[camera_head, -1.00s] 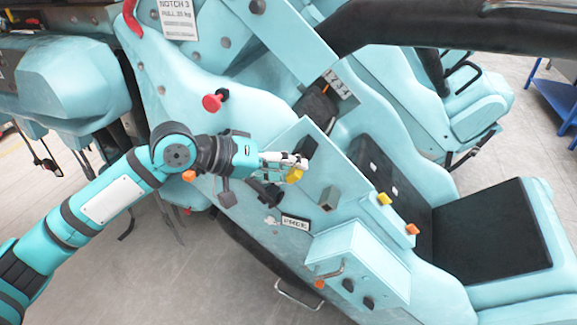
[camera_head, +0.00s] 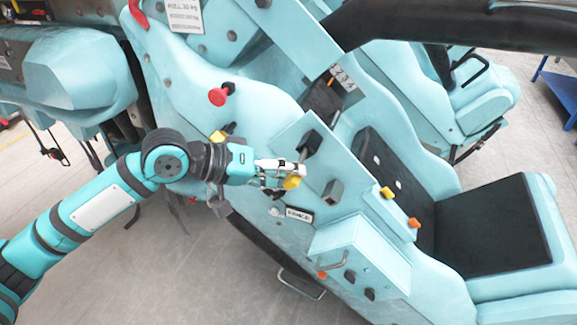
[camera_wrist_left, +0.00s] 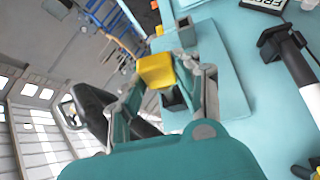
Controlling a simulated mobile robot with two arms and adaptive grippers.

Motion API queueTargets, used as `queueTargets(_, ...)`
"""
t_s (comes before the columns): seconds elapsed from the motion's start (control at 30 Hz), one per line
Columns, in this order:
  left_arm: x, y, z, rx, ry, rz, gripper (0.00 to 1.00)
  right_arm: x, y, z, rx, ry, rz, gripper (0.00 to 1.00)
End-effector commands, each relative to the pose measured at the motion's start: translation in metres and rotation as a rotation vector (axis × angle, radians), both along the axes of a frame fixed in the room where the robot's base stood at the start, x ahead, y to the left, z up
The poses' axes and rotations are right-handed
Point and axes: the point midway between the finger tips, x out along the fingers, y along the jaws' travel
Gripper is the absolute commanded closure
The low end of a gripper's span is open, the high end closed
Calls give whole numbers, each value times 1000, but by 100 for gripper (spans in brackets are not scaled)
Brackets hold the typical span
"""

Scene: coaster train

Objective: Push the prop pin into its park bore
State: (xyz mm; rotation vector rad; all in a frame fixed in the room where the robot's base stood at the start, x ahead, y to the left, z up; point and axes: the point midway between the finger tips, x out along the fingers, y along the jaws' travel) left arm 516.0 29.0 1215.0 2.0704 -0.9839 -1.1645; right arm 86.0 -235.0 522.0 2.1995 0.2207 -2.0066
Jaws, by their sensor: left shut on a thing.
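My left gripper (camera_head: 290,178) is shut on a yellow block-like head (camera_head: 292,183), which I take to be the prop pin's grip. It is held in front of the blue side panel (camera_head: 290,135). In the left wrist view the yellow head (camera_wrist_left: 155,70) sits between the two fingertips. The pin's shank is not clear to see, and I cannot tell whether it is in a bore. The park bore cannot be made out. A small label plate (camera_head: 299,214) is on the panel just below the gripper. My right gripper is not in view.
A black block (camera_head: 310,143) and a grey block (camera_head: 333,190) stick out of the panel near the gripper. A red knob (camera_head: 218,96) is up to the left. A blue box (camera_head: 362,250) with a handle is below right. A seat (camera_head: 492,235) is at the right.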

Motion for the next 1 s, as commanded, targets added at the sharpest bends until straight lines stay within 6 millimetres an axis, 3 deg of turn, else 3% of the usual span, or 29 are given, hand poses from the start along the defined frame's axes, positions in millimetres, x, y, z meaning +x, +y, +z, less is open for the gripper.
queueTargets(1.0, -34, 11, 1, -1, -2, 1, 100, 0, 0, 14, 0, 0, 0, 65)
